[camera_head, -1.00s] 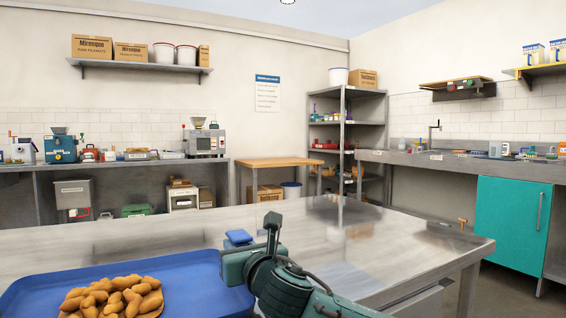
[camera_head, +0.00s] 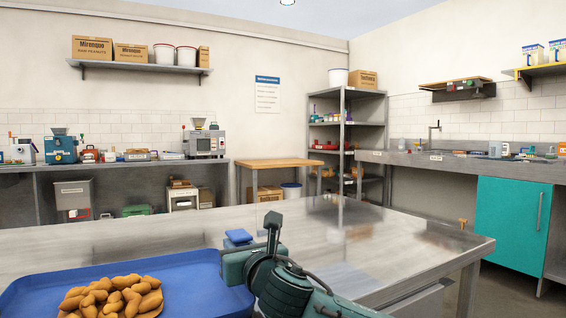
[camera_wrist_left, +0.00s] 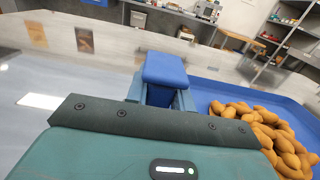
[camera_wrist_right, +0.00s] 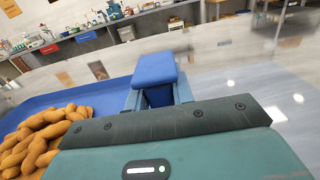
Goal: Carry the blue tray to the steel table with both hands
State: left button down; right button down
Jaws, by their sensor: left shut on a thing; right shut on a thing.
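The blue tray (camera_head: 190,283) fills the lower left of the head view, with a pile of peanut-shaped pastries (camera_head: 112,297) on it. My right gripper (camera_head: 238,240) is at the tray's right side, shut on a blue grip piece there; the right wrist view shows this piece (camera_wrist_right: 154,70) between the fingers. My left gripper (camera_wrist_left: 163,95) is outside the head view. In the left wrist view it is shut on a similar blue piece (camera_wrist_left: 165,68) at the tray's other side. The steel table (camera_head: 370,240) stretches beneath and beyond the tray; I cannot tell whether they touch.
The steel tabletop is clear beyond and right of the tray. A wooden-topped table (camera_head: 275,163) and shelf rack (camera_head: 348,135) stand behind. A counter with machines (camera_head: 110,163) runs along the back left; a teal cabinet (camera_head: 512,222) is at right.

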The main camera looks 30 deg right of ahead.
pick_arm(q)
jog(key=c, duration=1.2)
grip_release()
jog(key=shift+f, duration=0.4)
pick_arm(e)
jog(key=c, duration=1.2)
grip_release()
jog(key=shift+f, duration=0.4)
pick_arm(q)
jog(key=shift+o, duration=0.3)
